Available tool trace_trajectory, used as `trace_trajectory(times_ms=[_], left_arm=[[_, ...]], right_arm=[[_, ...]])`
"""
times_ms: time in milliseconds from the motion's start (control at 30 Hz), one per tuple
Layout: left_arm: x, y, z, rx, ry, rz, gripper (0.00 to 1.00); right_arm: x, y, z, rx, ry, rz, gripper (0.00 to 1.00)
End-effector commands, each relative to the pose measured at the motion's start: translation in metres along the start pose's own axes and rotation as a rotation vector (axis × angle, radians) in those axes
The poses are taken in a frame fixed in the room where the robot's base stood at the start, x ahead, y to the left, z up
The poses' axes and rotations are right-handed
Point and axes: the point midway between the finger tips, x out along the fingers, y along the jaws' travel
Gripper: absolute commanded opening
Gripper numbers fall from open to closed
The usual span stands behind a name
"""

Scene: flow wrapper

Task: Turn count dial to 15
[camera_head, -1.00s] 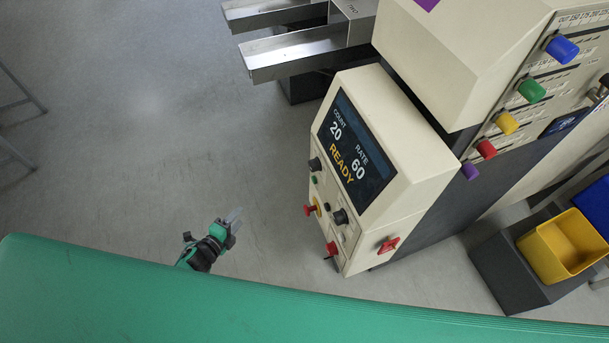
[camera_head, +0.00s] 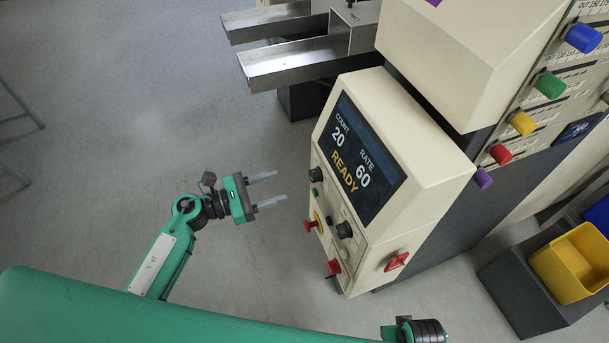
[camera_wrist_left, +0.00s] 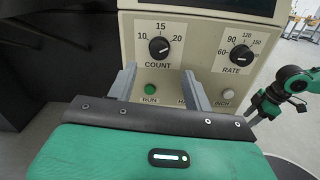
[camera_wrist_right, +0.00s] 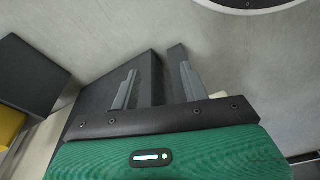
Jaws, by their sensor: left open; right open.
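The black count dial (camera_wrist_left: 159,47) sits on the cream panel in the left wrist view, under the marks 10, 15 and 20. In the head view the count dial (camera_head: 316,174) is at the panel's upper left. The display (camera_head: 355,160) reads COUNT 20, RATE 60, READY. My left gripper (camera_head: 280,187) is open and empty, apart from the panel and facing it. In the left wrist view its fingers (camera_wrist_left: 159,72) stand on either side below the dial. My right gripper (camera_wrist_right: 155,62) is open and empty; part of my right arm shows at the head view's bottom edge.
The rate dial (camera_wrist_left: 242,53) is right of the count dial. A green RUN button (camera_wrist_left: 150,89) is below the count dial. A red knob (camera_head: 310,225) and a red switch (camera_head: 397,261) are on the machine. A yellow bin (camera_head: 570,265) stands at right. Floor left of the machine is clear.

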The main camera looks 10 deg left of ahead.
Motion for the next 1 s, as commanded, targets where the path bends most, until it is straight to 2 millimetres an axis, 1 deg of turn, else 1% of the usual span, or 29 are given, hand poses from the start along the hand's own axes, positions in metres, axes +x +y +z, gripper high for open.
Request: trace_trajectory(times_ms=[33,200,300,400,500,600,833,867,1000], left_arm=[[0.013,0.001,0.004,-0.001,-0.005,0.001,0.51],[0.048,0.001,0.003,-0.004,-0.004,0.001,0.51],[0.064,0.001,0.002,-0.004,-0.004,0.001,0.51],[0.075,0.001,0.001,-0.004,-0.002,0.002,0.51],[0.082,0.0,0.001,-0.004,-0.002,0.002,0.51],[0.085,0.0,0.0,-0.003,0.0,0.001,0.51],[0.085,0.0,0.0,-0.003,0.0,0.002,0.51],[0.085,0.0,0.0,-0.003,0.0,0.002,0.47],[0.085,0.0,0.0,-0.003,-0.001,0.002,0.2]], right_arm=[[0.003,0.0,0.002,0.0,-0.005,0.0,0.45],[0.02,0.001,0.009,-0.002,-0.012,0.002,0.45],[0.028,0.002,0.012,-0.003,-0.012,0.003,0.45],[0.034,0.002,0.014,-0.004,-0.012,0.004,0.45],[0.037,0.003,0.016,-0.005,-0.013,0.005,0.45],[0.039,0.003,0.017,-0.005,-0.012,0.005,0.45],[0.04,0.003,0.017,-0.005,-0.011,0.005,0.45],[0.04,0.003,0.017,-0.005,-0.011,0.005,0.45],[0.04,0.003,0.017,-0.005,-0.011,0.005,0.45]])
